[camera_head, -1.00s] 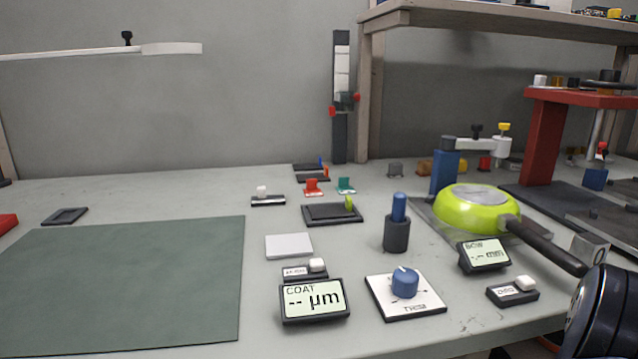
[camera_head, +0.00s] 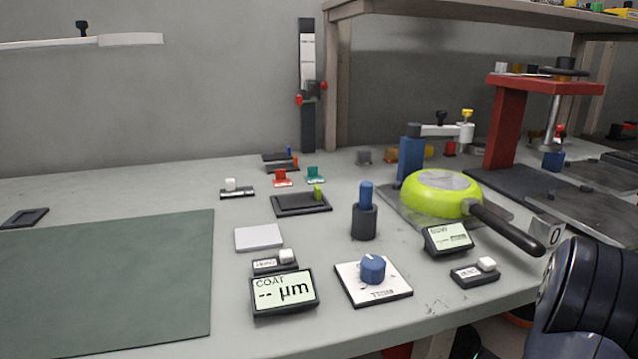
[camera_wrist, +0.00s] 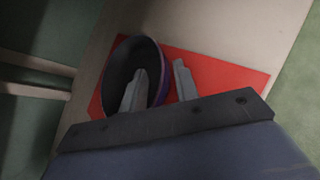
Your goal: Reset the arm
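My gripper (camera_wrist: 160,82) shows in the wrist view with its two grey fingers spread apart. A dark round pan (camera_wrist: 121,62) with a purple rim lies on a red mat (camera_wrist: 228,72). In the picture the left finger overlaps the pan's inside and the right finger lies beyond its rim, over the red mat. The rim runs between the fingers; I cannot tell how high the gripper is above it. In the head view my arm (camera_head: 585,300) shows as dark links at the lower right. The gripper is outside that view.
A green pan (camera_head: 434,194) lies upside down on a plate on the bench, its handle towards my arm. A coat gauge (camera_head: 284,292), a blue knob (camera_head: 373,268) and a red press (camera_head: 505,120) stand nearby. A green mat (camera_head: 110,285) lies clear at left.

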